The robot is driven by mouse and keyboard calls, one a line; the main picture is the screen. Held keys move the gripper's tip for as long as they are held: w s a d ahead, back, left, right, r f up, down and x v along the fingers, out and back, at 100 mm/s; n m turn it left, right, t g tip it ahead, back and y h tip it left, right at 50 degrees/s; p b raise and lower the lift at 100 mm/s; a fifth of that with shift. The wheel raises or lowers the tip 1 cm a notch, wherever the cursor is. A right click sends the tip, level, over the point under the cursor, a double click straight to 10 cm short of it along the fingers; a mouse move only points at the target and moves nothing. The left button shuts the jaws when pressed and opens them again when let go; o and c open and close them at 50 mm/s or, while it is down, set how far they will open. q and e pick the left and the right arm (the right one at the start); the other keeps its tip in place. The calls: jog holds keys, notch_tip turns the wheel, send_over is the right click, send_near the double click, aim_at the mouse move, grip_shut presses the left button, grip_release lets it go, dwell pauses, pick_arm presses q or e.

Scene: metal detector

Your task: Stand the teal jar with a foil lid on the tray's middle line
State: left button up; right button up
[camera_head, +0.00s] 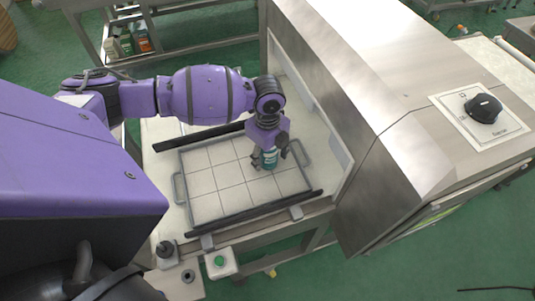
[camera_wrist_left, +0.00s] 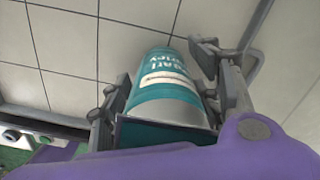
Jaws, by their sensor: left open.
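The teal jar (camera_head: 269,160) has a white printed label and stands on the right part of the light tray (camera_head: 206,207), which is marked with dark grid lines. I cannot single out its middle line. My left gripper (camera_head: 270,155) is open above the tray with a finger on either side of the jar. In the left wrist view, the jar (camera_wrist_left: 165,85) sits between the spread fingers of the left gripper (camera_wrist_left: 160,88). The foil lid is not clearly visible. My right gripper is not in view.
Dark rails (camera_head: 255,217) run along the conveyor, and the tray has grey handles. The steel metal detector (camera_head: 345,75) rises close to the right of the tray. A green button box (camera_head: 220,262) is at the front. The tray's left part is clear.

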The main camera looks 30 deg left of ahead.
pick_arm(q)
notch_tip(320, 180, up, 12)
jog(key=shift+r+p, duration=0.2)
jog(key=shift+p, duration=0.2)
dwell(0.4)
